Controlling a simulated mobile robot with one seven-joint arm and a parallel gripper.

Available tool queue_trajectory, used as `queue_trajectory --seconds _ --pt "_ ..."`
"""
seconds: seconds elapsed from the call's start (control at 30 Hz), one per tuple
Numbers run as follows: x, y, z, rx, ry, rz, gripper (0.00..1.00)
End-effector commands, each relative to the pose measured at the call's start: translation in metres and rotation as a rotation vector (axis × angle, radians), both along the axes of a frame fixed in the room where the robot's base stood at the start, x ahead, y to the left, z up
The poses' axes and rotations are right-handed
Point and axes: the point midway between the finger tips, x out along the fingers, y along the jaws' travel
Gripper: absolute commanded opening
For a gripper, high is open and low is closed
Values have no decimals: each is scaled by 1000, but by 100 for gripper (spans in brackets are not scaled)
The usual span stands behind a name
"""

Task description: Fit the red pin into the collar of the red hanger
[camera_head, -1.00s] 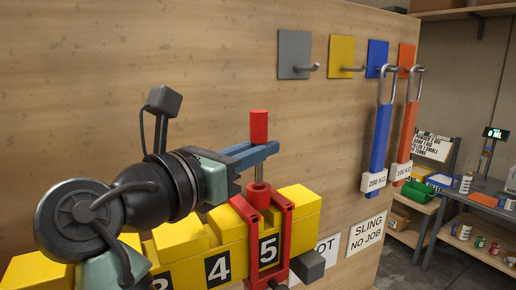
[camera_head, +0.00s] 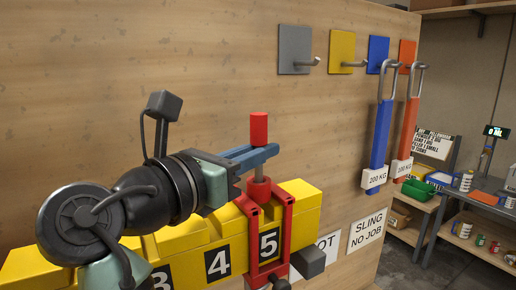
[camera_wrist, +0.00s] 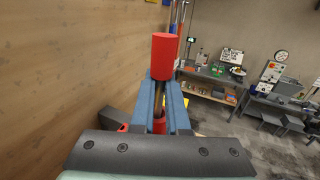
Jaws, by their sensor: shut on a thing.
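My gripper (camera_head: 256,156) has blue fingers shut on the red pin (camera_head: 259,128). The pin stands upright, its red cylindrical head above the fingers. In the wrist view the red pin (camera_wrist: 164,55) shows a thinner dark shank running down between the fingers. The red hanger (camera_head: 287,222) straddles the yellow block marked 5. Its red collar (camera_head: 258,189) is just below the fingers, roughly in line with the pin. The collar shows partly between the fingers in the wrist view (camera_wrist: 159,124). Whether the shank's tip is inside the collar cannot be told.
A yellow stepped beam (camera_head: 190,240) with numbered plates runs along the wooden wall (camera_head: 150,60). Blue (camera_head: 381,145) and orange (camera_head: 406,135) slings hang from hooks at right. Shelves with cans (camera_head: 470,205) stand farther right. The space above the beam is free.

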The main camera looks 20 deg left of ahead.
Motion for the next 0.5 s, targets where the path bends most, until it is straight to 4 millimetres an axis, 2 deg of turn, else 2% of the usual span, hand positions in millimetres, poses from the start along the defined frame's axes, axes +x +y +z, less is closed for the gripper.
queue_trajectory --seconds 0.5 --pt "0 0 -17 0 -1 0 0"
